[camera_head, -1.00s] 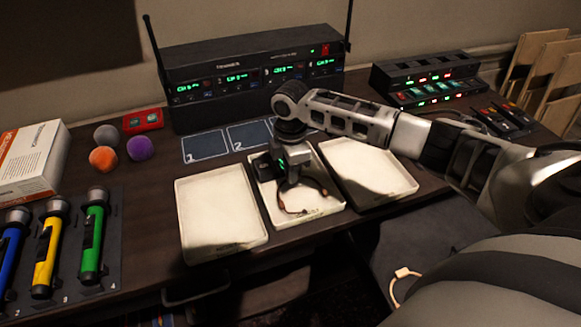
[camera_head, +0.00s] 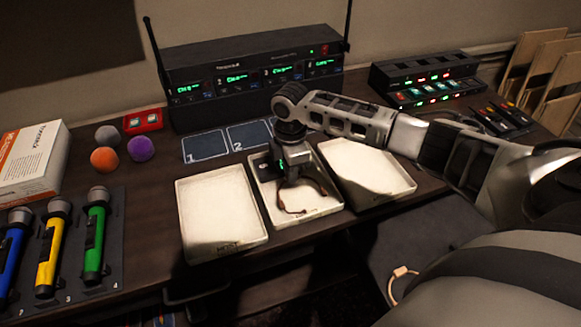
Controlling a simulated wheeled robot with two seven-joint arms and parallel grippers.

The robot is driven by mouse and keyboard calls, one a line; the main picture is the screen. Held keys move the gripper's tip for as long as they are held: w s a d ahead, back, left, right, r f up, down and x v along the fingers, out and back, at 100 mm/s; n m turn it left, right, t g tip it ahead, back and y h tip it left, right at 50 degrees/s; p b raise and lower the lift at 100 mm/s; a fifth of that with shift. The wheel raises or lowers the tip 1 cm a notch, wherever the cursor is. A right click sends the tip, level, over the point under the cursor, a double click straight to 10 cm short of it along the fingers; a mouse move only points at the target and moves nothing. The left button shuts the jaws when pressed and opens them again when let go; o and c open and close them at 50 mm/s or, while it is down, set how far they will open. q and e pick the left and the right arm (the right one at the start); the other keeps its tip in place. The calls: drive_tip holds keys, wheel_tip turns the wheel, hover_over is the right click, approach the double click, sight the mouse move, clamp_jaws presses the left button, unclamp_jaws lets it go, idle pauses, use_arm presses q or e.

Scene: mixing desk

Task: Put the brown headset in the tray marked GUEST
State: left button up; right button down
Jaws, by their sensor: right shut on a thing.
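The brown headset (camera_head: 291,210) is a thin dark brown wire piece low in the middle tray (camera_head: 335,211). My right gripper (camera_head: 289,176) points down into that tray and is shut on the headset. The gripper hides part of the headset, and I cannot tell whether the headset touches the tray floor. The middle tray's front label is too small to read. The left tray (camera_head: 222,210) is empty, and its front label seems to read HOST. The right tray (camera_head: 365,170) is empty, with its label unreadable. My left gripper is out of view.
A black receiver (camera_head: 255,78) with two antennas stands behind numbered pads (camera_head: 205,146). Several microphones (camera_head: 94,235), foam balls (camera_head: 104,160) and a white box (camera_head: 30,160) are at left. A charger (camera_head: 430,80) is at back right. A tan loop (camera_head: 402,276) lies below the desk's front edge.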

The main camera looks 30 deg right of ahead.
drive_tip(key=shift+f, duration=0.7)
idle(0.6)
idle(0.4)
drive_tip(key=c, duration=0.9)
unclamp_jaws()
drive_tip(key=shift+r, duration=0.15)
drive_tip(key=shift+r, duration=3.4)
drive_tip(key=shift+s+f, duration=0.1)
